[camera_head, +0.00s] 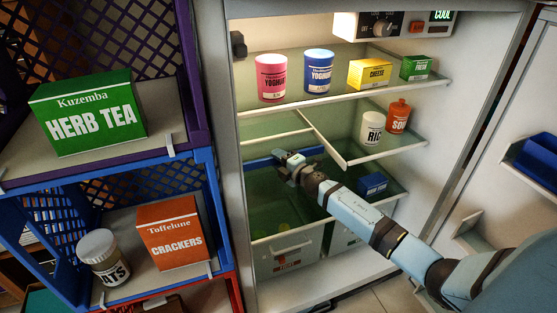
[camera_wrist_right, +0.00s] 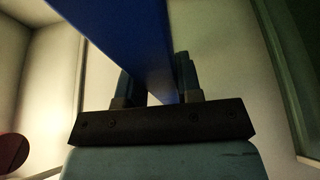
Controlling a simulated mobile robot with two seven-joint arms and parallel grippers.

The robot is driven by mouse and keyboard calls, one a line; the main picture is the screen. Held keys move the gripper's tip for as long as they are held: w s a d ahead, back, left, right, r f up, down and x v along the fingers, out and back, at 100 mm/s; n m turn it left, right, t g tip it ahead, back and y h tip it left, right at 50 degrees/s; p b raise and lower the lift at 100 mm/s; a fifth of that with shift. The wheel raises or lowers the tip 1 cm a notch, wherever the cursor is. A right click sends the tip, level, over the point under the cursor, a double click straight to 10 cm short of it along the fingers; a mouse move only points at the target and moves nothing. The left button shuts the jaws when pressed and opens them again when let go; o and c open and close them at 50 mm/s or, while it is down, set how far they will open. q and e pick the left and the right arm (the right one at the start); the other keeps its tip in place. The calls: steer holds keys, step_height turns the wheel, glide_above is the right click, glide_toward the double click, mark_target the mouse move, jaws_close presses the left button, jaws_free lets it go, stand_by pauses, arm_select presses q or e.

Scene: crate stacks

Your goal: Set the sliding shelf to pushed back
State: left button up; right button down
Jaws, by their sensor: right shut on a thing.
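The sliding shelf's blue front bar (camera_head: 260,163) is in the left half of the open fridge, below the upper glass shelf and above the clear drawers. My right gripper (camera_head: 287,160) reaches in from the lower right and is shut on this bar. In the right wrist view, the blue bar (camera_wrist_right: 125,45) runs between the two fingers (camera_wrist_right: 158,85). The gripper hides part of the bar, and how far back the shelf sits is hard to tell. My left gripper is not in view.
The upper glass shelf (camera_head: 345,91) holds yoghurts, cheese and a green box. A right half shelf (camera_head: 370,158) bears a white jar (camera_head: 371,128) and an orange bottle (camera_head: 397,116). A blue box (camera_head: 373,184) sits below it. Crates (camera_head: 188,165) stand left; the open door (camera_head: 490,190) is right.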

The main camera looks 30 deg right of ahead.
steer(key=w, duration=0.2)
steer(key=w+d+b, duration=0.1)
steer(key=w, duration=0.1)
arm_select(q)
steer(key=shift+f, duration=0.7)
arm_select(e)
steer(key=c, duration=0.8)
jaws_free()
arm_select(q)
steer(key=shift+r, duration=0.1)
arm_select(e)
steer(key=shift+s, duration=0.15)
arm_select(q)
steer(key=p, duration=0.1)
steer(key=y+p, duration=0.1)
steer(key=p, duration=0.1)
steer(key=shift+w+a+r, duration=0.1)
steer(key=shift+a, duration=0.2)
arm_select(e)
steer(key=s, duration=0.4)
steer(key=s+d, duration=0.1)
steer(key=s, duration=0.4)
steer(key=s+d, duration=0.1)
steer(key=s, duration=0.3)
steer(key=shift+s, duration=0.2)
